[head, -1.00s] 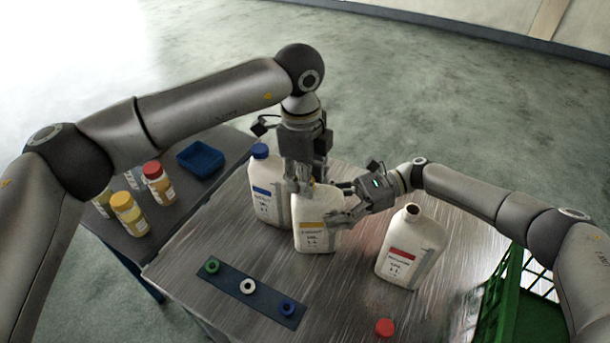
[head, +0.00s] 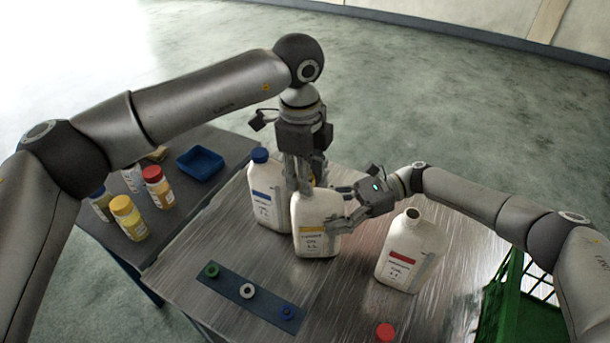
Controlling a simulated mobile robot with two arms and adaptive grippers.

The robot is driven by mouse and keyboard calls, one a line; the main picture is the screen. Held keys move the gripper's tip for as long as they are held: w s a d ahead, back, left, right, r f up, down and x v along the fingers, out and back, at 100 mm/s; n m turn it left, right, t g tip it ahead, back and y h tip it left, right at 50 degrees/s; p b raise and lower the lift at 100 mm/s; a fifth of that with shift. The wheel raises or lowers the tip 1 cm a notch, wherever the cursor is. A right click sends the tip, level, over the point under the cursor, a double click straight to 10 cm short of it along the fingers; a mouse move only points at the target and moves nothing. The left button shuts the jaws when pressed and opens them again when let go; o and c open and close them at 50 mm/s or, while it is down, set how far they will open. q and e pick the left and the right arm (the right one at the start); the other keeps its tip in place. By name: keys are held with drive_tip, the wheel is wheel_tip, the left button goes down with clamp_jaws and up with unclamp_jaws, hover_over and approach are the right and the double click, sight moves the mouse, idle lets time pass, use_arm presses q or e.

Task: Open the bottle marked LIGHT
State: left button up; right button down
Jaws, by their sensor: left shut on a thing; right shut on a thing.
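A white bottle with a yellow label (head: 315,231) stands upright in the middle of the metal table. Its printing is too small to read surely, so I cannot confirm the word LIGHT. My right gripper (head: 343,207) is shut on this bottle's upper right side, at its handle. My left gripper (head: 303,184) points down at the bottle's top left, where the mouth lies, and its fingers are closed together. The cap is hidden by these fingers, and I cannot tell whether it still touches the neck.
A blue-capped white bottle (head: 265,205) stands close on the left. An uncapped red-labelled bottle (head: 405,256) stands right, with a red cap (head: 385,332) in front. A dark strip with rings (head: 266,302) lies front left. A side table holds small jars (head: 128,217) and a blue tray (head: 200,162). A green crate (head: 512,285) is right.

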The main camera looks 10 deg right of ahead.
drive_tip(key=shift+s+f, duration=0.1)
drive_tip(key=shift+f, duration=0.1)
use_arm(q)
drive_tip(key=shift+s+a+r, duration=0.1)
drive_tip(key=shift+r, duration=1.95)
use_arm(e)
drive_tip(key=c, duration=0.6)
unclamp_jaws()
drive_tip(key=shift+o, duration=1.2)
drive_tip(key=shift+r, duration=0.1)
